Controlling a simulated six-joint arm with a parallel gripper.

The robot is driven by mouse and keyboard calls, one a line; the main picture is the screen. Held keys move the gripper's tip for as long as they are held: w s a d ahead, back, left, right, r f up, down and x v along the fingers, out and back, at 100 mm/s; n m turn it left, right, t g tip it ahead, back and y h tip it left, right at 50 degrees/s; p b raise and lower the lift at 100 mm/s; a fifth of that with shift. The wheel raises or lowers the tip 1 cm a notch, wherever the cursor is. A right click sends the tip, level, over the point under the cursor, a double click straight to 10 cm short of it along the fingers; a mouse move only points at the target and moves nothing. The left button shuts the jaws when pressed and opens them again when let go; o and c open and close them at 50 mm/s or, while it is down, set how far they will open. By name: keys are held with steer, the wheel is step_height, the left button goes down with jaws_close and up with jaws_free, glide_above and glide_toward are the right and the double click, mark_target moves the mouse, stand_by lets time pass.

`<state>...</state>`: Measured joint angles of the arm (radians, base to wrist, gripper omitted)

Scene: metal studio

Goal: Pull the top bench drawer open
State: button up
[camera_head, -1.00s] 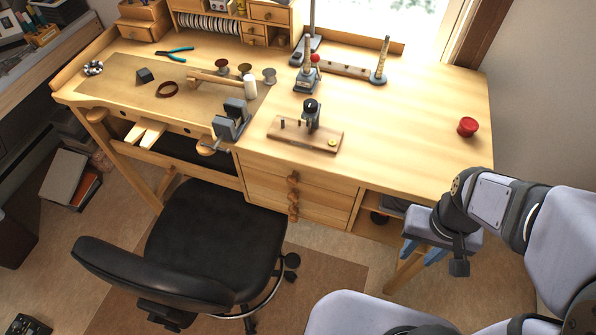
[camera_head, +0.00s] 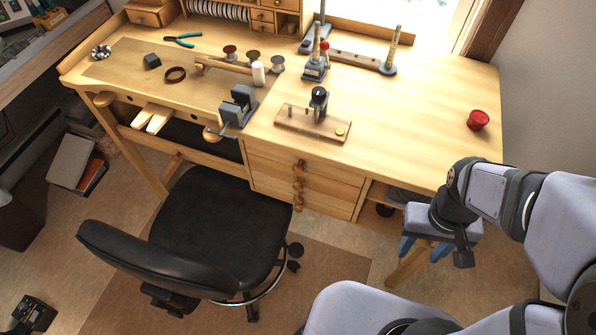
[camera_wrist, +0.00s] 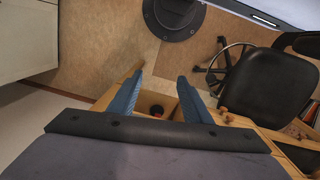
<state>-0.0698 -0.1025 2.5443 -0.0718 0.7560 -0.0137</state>
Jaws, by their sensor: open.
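The top bench drawer (camera_head: 275,156) is a pale wooden front just under the bench top, at the head of a stack of drawers. It looks shut and flush. Its round wooden knob (camera_head: 300,166) faces the chair side. My gripper (camera_head: 422,250) is right of the stack, in front of the open shelf and apart from the knob. Its two blue fingers are spread and empty. In the wrist view my gripper (camera_wrist: 160,92) points past the shelf, and the wooden drawer knobs (camera_wrist: 226,117) show just right of the right finger.
A black chair (camera_head: 220,220) stands in front of the bench, left of the drawers. The bench top (camera_head: 410,120) holds a wooden block with a tool (camera_head: 312,122), a vise (camera_head: 238,108) and a red pot (camera_head: 478,120). The open shelf (camera_head: 376,215) lies right of the drawers.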

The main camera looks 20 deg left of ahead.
step_height(320, 180, down, 6)
steer(key=n+h+b, duration=0.5)
steer(key=n, duration=0.4)
steer(key=w+a+n+t+h+b, duration=0.2)
steer(key=w+n+h+b, duration=0.1)
steer(key=n, duration=0.3)
steer(key=n+t+y+b, duration=0.7)
steer(key=n+t+y, duration=0.2)
steer(key=n+t, duration=0.9)
glide_toward(297, 171)
steer(key=shift+n+g, duration=0.7)
steer(key=shift+w+r, duration=0.2)
steer(key=shift+w, duration=1.1)
steer(key=shift+w+r, duration=0.15)
steer(key=shift+w, duration=1.2)
steer(key=shift+w+r, duration=0.2)
steer(key=shift+w, duration=1.1)
steer(key=shift+c, duration=0.5)
steer(key=shift+s, duration=0.1)
jaws_close()
